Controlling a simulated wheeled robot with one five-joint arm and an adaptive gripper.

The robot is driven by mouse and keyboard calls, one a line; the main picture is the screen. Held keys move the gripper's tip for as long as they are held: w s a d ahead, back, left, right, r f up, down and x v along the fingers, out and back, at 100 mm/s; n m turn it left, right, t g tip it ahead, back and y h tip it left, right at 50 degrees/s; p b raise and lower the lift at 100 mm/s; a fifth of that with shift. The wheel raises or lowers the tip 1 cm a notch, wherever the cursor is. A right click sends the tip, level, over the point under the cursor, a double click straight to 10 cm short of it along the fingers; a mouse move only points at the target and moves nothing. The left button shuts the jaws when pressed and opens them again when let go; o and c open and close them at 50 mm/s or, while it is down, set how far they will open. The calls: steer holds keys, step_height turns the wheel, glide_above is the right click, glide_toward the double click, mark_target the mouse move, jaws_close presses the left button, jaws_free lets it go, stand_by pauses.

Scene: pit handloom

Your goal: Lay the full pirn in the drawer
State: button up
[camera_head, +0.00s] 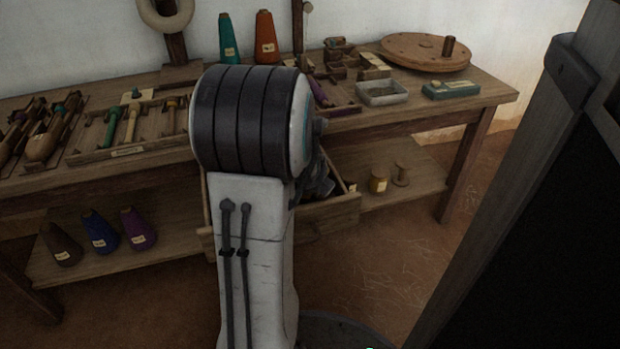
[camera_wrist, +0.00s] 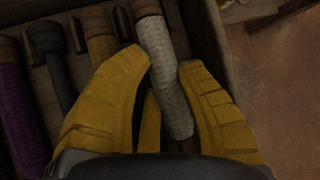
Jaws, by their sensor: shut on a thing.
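The drawer (camera_head: 330,215) is pulled out from under the bench. In the wrist view, my gripper (camera_wrist: 167,66) has its yellow fingers shut on a pirn (camera_wrist: 163,75) wound with pale grey-white thread, with a brown wooden head. The pirn lies lengthwise within the drawer's outline, near its side wall (camera_wrist: 207,45). I cannot tell whether it touches the drawer floor. To its left are a yellow pirn (camera_wrist: 100,45), a dark grey pirn (camera_wrist: 55,65) and a purple pirn (camera_wrist: 12,110). In the head view my arm hides most of the gripper and the held pirn.
The workbench (camera_head: 420,115) carries a pirn tray (camera_head: 125,152) at left, a grey box (camera_head: 382,93), a teal box (camera_head: 450,90) and a round wooden disc (camera_head: 425,50). Cones (camera_head: 100,230) stand on the shelf below. A dark wooden post (camera_head: 520,170) rises at right.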

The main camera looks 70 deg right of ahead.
steer(key=o, duration=0.9)
steer(key=shift+o, duration=1.3)
steer(key=shift+a+f, duration=0.1)
steer(key=shift+f, duration=0.05)
steer(key=shift+c, duration=0.3)
steer(key=shift+o, duration=1.4)
steer(key=shift+f, duration=0.1)
step_height(320, 180, up, 8)
steer(key=p, duration=0.6)
steer(key=shift+r, duration=0.2)
